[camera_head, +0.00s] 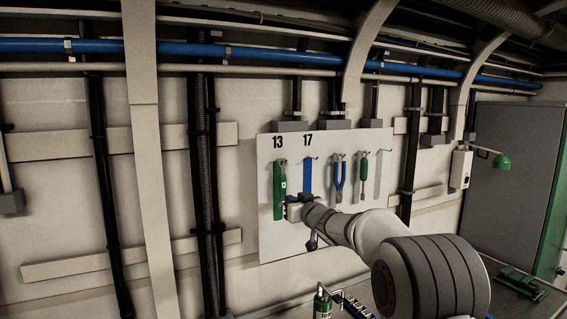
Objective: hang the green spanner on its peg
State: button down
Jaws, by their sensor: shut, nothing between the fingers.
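A pale tool board (330,222) hangs on the wall, with the numbers 13 and 17 at its top left. The green spanner (279,180) appears as a long green shape, upright under the 13, with its top at the peg there. Whether it rests fully on the peg is too small to tell. My gripper (288,207) is shut and empty, close to the spanner's lower right side. It covers part of the board, and its fingertips are hard to make out. I cannot tell whether it touches the spanner.
A blue strip (308,174) is under the 17. Blue-handled pliers (340,177) and a green-handled tool (363,178) hang further right, beside a grey strip (378,174). A green bottle (322,303) stands below.

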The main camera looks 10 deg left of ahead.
jog(key=b+v, duration=0.1)
jog(key=v, duration=0.6)
dwell(0.4)
jog(key=s+d+f+m+g+h+b, duration=0.25)
jog(key=s+d+f+h, duration=0.25)
jog(key=s+d, duration=0.4)
jog(key=s+d+f+m+g+h+b, duration=0.15)
jog(key=s+d+f+m+h, duration=0.3)
jog(key=s+d, duration=0.45)
jog(key=s+f+g+b, duration=0.1)
jog(key=s+f+g, duration=0.1)
jog(key=s+f, duration=0.3)
jog(key=s+d+f+g, duration=0.1)
jog(key=s+f+g, duration=0.2)
jog(key=s, duration=0.9)
jog(key=s+d+f+g+b, duration=0.1)
jog(key=s+f+g, duration=0.1)
jog(key=s+f, duration=0.5)
jog(key=shift+s+g+b, duration=0.3)
jog(key=shift+s, duration=0.85)
